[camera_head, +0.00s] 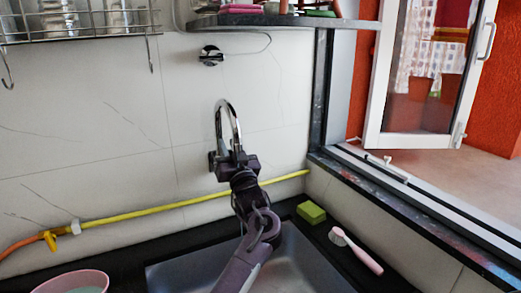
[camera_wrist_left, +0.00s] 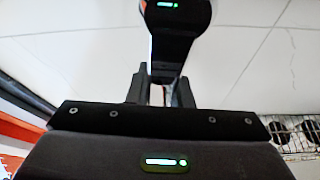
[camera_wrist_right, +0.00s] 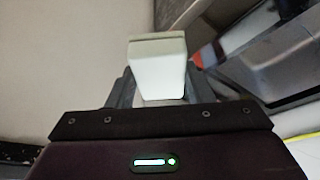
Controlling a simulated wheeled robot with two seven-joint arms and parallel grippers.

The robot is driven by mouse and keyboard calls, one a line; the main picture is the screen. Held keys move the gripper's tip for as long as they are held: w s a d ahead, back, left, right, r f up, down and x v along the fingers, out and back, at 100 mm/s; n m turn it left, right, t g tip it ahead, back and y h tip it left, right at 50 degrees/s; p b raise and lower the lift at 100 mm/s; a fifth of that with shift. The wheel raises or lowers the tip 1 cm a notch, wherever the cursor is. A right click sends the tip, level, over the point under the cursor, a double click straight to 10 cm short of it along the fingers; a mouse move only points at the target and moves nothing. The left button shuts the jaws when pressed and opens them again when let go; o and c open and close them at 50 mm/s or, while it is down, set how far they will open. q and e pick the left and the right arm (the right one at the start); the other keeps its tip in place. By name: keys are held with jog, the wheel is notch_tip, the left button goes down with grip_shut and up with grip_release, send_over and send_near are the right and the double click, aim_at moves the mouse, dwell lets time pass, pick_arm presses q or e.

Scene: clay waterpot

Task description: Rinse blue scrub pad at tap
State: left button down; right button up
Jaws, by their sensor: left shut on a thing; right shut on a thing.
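The chrome tap (camera_head: 236,124) is on the tiled back wall above the sink (camera_head: 297,258). My left gripper (camera_head: 233,162) is at the tap's base, and hides part of it. In the left wrist view its fingers (camera_wrist_left: 161,92) are shut on a dark, shiny part that looks like the tap (camera_wrist_left: 180,52). No water stream is visible. My right gripper is outside the head view. In the right wrist view its fingers (camera_wrist_right: 158,88) are shut on a pale block (camera_wrist_right: 158,62). Its colour looks whitish, so I cannot tell whether it is the blue scrub pad.
A yellow-green sponge (camera_head: 311,212) and a pink-handled brush (camera_head: 356,252) lie right of the sink. A pink bowl (camera_head: 55,282) stands at the left front. A yellow hose (camera_head: 150,213) crosses the wall. An open window (camera_head: 425,75) is at the right.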

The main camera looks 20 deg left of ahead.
jog(key=shift+r+p, duration=0.4)
jog(key=shift+r, duration=0.75)
pick_arm(q)
jog(key=m, duration=0.1)
jog(key=w+d+m+t+h, duration=0.1)
jog(key=shift+f+m, duration=0.1)
jog(key=shift+m, duration=0.3)
jog(key=c, duration=1.3)
grip_release()
jog(key=shift+d, duration=0.15)
pick_arm(e)
jog(key=shift+d, duration=0.1)
pick_arm(q)
jog(key=shift+s, duration=0.1)
pick_arm(e)
jog(key=shift+f, duration=0.1)
jog(key=shift+f, duration=0.1)
pick_arm(q)
jog(key=b+v, duration=0.1)
jog(key=v, duration=1)
jog(key=shift+s+d+b, duration=0.2)
jog(key=shift+d+b, duration=0.1)
jog(key=shift+d, duration=0.05)
pick_arm(e)
jog(key=shift+f, duration=0.8)
